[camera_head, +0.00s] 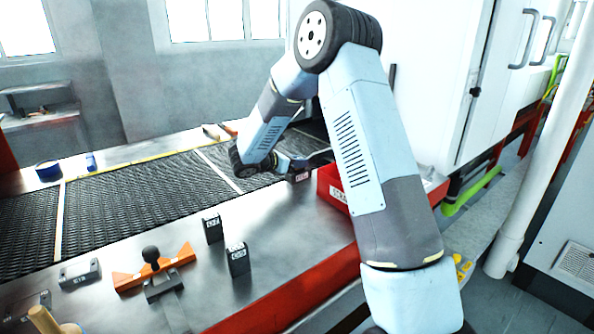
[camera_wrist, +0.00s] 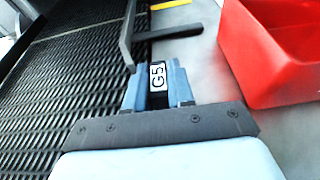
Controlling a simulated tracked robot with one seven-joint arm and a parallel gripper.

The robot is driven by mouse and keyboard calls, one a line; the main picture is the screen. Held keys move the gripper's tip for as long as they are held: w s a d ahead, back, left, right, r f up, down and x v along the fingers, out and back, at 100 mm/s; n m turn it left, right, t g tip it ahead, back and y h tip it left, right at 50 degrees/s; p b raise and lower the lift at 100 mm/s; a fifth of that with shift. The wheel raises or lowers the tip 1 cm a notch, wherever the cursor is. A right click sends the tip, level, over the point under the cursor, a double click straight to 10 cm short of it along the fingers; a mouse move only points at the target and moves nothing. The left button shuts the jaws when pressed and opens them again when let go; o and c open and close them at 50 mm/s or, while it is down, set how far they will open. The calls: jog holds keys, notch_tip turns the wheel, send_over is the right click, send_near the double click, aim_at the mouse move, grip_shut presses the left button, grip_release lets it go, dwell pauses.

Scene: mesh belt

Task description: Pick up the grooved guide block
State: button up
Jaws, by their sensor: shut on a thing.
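A small dark block (camera_wrist: 157,75) with a white label reading G5 sits between my gripper's fingers (camera_wrist: 156,84) in the wrist view. The fingers are shut on its two sides. No groove can be made out on it, and its lower part is hidden. In the head view the block (camera_head: 299,176) shows at my gripper (camera_head: 290,165), left of the red bin, over or near the metal surface by the belt. I cannot tell whether it touches the surface.
The red bin (camera_head: 327,187) stands close right of my gripper. Labelled dark blocks stand upright (camera_head: 213,229) and (camera_head: 238,260) nearer the front; another (camera_head: 79,273) lies at left. An orange fixture with a black knob (camera_head: 151,255) is beside them. The mesh belt (camera_head: 140,193) runs behind.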

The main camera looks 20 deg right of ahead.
grip_shut()
jog(key=shift+r, duration=0.1)
